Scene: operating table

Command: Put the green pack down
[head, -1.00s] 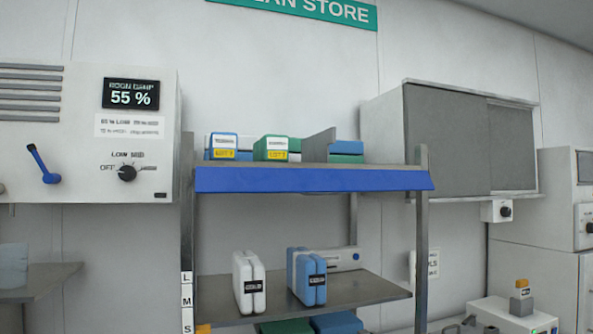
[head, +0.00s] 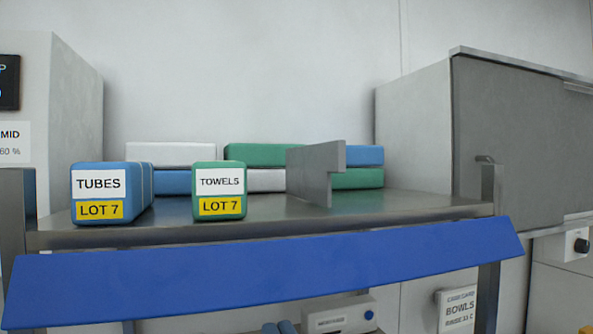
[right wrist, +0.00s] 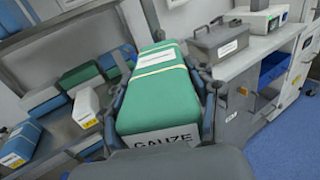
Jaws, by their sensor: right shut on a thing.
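A green pack (right wrist: 160,99) with a white end label reading GAUZE and a pale band fills the middle of the right wrist view. My right gripper (right wrist: 163,75) is shut on it, with one finger along each side. The held pack is above the surfaces around it and touches none that I can make out. Neither gripper shows in the head view, and my left gripper is in no view.
The upper shelf (head: 400,203) holds a blue TUBES pack (head: 112,193), a green TOWELS pack (head: 220,190), stacked packs behind and a grey divider (head: 315,173). A blue flap (head: 260,275) hangs along its front. Bare shelf lies right of the divider. A grey case (right wrist: 220,42) stands on a bench.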

